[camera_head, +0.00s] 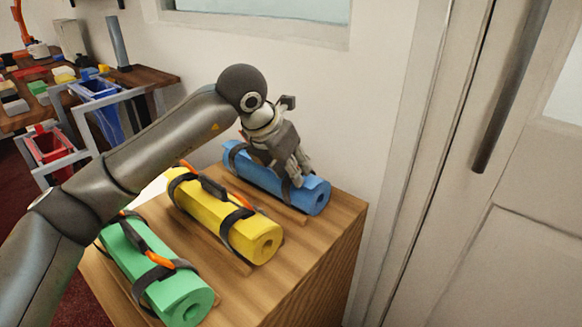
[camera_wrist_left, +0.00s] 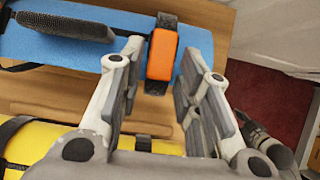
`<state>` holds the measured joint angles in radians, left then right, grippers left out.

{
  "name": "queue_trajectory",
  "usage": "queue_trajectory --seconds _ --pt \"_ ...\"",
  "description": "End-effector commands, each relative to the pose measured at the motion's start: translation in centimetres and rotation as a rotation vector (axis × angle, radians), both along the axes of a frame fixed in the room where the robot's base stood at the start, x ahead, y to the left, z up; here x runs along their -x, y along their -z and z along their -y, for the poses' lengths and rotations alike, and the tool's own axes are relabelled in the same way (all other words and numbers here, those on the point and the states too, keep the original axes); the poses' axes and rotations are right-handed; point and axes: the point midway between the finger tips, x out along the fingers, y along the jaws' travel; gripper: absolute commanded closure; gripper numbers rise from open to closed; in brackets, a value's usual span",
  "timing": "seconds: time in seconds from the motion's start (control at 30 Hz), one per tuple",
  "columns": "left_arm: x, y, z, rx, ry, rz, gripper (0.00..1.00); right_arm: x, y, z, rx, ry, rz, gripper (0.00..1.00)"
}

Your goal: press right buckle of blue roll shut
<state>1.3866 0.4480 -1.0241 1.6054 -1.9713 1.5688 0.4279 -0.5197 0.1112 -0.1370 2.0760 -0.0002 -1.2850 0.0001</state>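The blue roll (camera_head: 262,176) lies at the back of the wooden cabinet top, with dark straps around it. In the left wrist view, the blue roll (camera_wrist_left: 70,45) has an orange buckle (camera_wrist_left: 162,54) on the dark strap near its right end. My left gripper (camera_head: 294,172) is over the right part of the roll and hides that buckle in the head view. In the left wrist view, my left gripper (camera_wrist_left: 162,72) is open, its fingers on either side of the orange buckle. Whether the buckle is latched or touched I cannot tell. My right gripper is not in view.
A yellow roll (camera_head: 218,208) and a green roll (camera_head: 150,268) with straps and orange buckles lie nearer on the wooden top (camera_head: 325,235). A wall stands close behind the blue roll. A door with a long handle (camera_head: 510,90) is at right.

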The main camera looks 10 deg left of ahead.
Motion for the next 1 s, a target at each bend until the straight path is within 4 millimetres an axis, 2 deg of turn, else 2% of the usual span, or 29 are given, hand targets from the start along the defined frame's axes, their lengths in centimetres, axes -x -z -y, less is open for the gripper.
queue_trajectory --seconds 0.33,0.47,0.8,1.0 --pt "0.0 0.0 0.0 -0.001 0.0 -0.001 0.57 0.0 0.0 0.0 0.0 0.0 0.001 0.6" --pt "0.4 -0.8 -0.2 0.0 0.001 0.0 0.57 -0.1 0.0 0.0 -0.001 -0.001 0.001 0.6" --pt "3.1 -6.8 -2.1 0.0 0.0 0.004 0.57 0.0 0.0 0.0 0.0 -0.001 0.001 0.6" --pt "4.4 -9.5 -3.0 0.0 0.0 0.001 0.57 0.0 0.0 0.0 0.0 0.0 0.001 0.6"
